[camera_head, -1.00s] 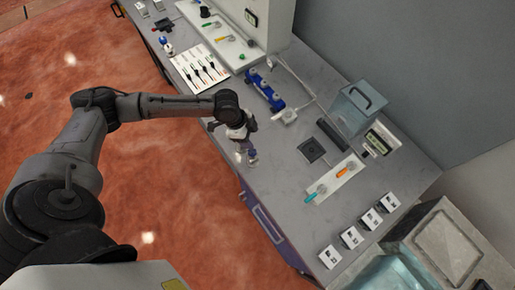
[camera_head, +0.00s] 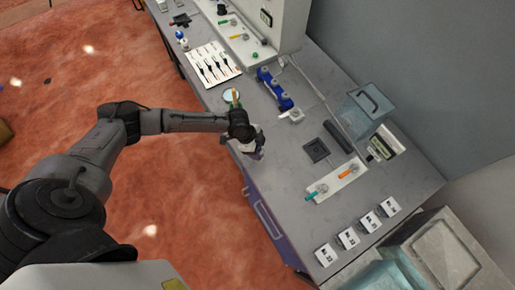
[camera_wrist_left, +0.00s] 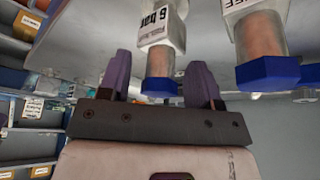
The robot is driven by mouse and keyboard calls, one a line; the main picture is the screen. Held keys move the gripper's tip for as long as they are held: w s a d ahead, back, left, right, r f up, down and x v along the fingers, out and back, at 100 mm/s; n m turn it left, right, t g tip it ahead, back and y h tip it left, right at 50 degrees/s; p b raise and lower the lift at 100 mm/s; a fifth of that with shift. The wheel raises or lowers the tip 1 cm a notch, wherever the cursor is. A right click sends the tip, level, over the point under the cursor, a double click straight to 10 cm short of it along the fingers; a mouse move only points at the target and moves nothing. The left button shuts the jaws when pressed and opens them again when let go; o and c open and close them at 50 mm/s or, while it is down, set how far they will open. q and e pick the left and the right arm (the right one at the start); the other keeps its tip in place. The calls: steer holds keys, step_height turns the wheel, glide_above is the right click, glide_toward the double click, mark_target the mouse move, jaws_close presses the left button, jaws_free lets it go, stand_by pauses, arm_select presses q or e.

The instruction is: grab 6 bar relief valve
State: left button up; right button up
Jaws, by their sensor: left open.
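In the left wrist view, the 6 bar relief valve (camera_wrist_left: 161,45) has a white tag reading "6 bar", a copper-coloured body and a blue hexagonal end. Its blue end is between the two purple fingers of my left gripper (camera_wrist_left: 161,88), with gaps on both sides. The fingers are open. A second, similar valve (camera_wrist_left: 262,45) is to the right, outside the fingers; its tag is cut off. In the head view my left gripper (camera_head: 252,150) is over the front edge of the grey bench, and I cannot make out the valve there. My right gripper is not in view.
The grey bench (camera_head: 285,165) holds a blue manifold (camera_head: 275,90), a white tool board (camera_head: 212,64), a plate with teal and orange handles (camera_head: 335,182), a clear box (camera_head: 362,110) and several small white labelled blocks (camera_head: 348,238). Bare bench lies right of the gripper.

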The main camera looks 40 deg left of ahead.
arm_select(q)
jaws_close()
stand_by(0.4)
steer(key=shift+r, duration=0.1)
